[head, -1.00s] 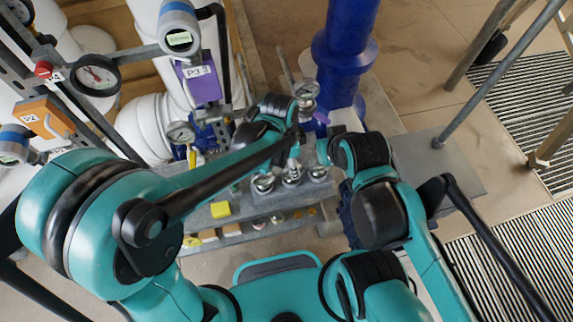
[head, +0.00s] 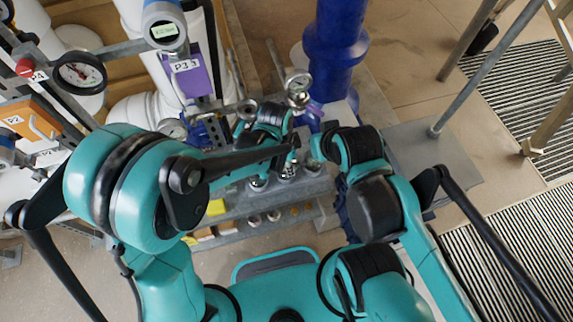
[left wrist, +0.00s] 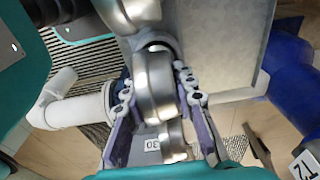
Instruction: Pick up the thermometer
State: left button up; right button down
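A small round-dial instrument (head: 298,84), possibly the thermometer, stands upright behind my arm ends in the head view; I cannot read its face. In the left wrist view my left gripper (left wrist: 155,82) has its two purple-padded fingers apart, on either side of a shiny rounded metal body (left wrist: 153,88). I cannot tell whether the fingers touch it, or whether it is the thermometer. In the head view my left gripper is mostly hidden by its own arm. My right arm ends close by on the right, its fingers not clearly visible.
Silver rounded fittings (head: 287,170) stand on a grey shelf unit below my arms, with a yellow block (head: 215,207) lower down. A blue pipe (head: 335,50) rises behind. White pipes, a red-needled gauge (head: 79,73) and a purple-cased device (head: 193,72) crowd the left. The right floor is more open.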

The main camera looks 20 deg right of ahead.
pick_arm(q)
notch_tip(320, 180, up, 10)
jog(key=shift+r+p, duration=0.1)
jog(key=shift+p, duration=1)
jog(key=o, duration=0.4)
jog(key=c, duration=0.3)
